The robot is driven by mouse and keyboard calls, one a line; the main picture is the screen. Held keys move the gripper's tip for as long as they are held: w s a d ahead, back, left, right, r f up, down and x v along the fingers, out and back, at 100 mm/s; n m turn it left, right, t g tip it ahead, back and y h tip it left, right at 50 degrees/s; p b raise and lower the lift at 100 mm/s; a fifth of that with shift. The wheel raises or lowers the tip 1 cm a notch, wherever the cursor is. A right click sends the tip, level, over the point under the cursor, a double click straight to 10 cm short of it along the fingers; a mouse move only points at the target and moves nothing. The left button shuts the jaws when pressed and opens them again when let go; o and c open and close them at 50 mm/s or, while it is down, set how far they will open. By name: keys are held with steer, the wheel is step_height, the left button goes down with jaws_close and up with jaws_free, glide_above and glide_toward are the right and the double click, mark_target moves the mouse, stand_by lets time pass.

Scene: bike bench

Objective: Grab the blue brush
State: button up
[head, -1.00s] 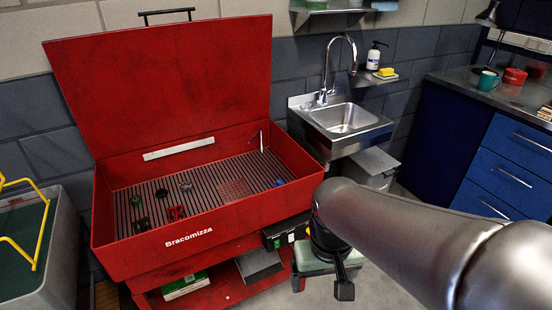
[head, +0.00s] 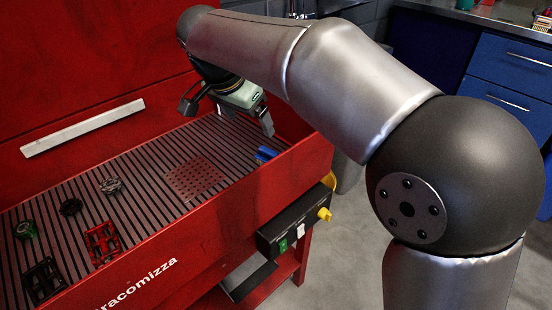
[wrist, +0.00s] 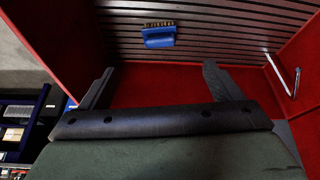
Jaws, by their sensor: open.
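The blue brush (head: 266,153) lies on the slatted floor of the red wash basin, near its right end. In the wrist view the brush (wrist: 158,40) shows a blue body with a row of brownish bristles along one side. My gripper (head: 248,116) is above the right part of the basin, close to the brush but apart from it. In the wrist view its two fingers (wrist: 155,85) are spread wide with nothing between them, and the brush lies beyond the fingertips, roughly centred between them.
The basin's red front wall (head: 215,215) stands close to the brush. A perforated plate (head: 190,178) lies left of it. Farther left are a red pedal (head: 103,243), a black pedal (head: 44,280) and small round parts. A thin metal spout (wrist: 280,75) rises at the right in the wrist view.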

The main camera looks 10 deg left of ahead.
steer(key=b, duration=0.3)
glide_toward(268, 150)
steer(key=x, duration=0.2)
steer(key=s+x, duration=0.1)
steer(key=x, duration=0.2)
steer(key=shift+a+f, duration=0.2)
steer(key=shift+w+b+x, duration=0.2)
steer(key=shift+b+x, duration=0.4)
steer(key=shift+x, duration=0.75)
steer(key=shift+w+b+x, duration=0.25)
steer(key=shift+b+x, duration=0.35)
steer(key=shift+x, duration=0.75)
steer(key=shift+d+r, duration=0.15)
steer(key=shift+r, duration=0.1)
steer(key=c, duration=1.1)
steer(key=shift+o, duration=0.2)
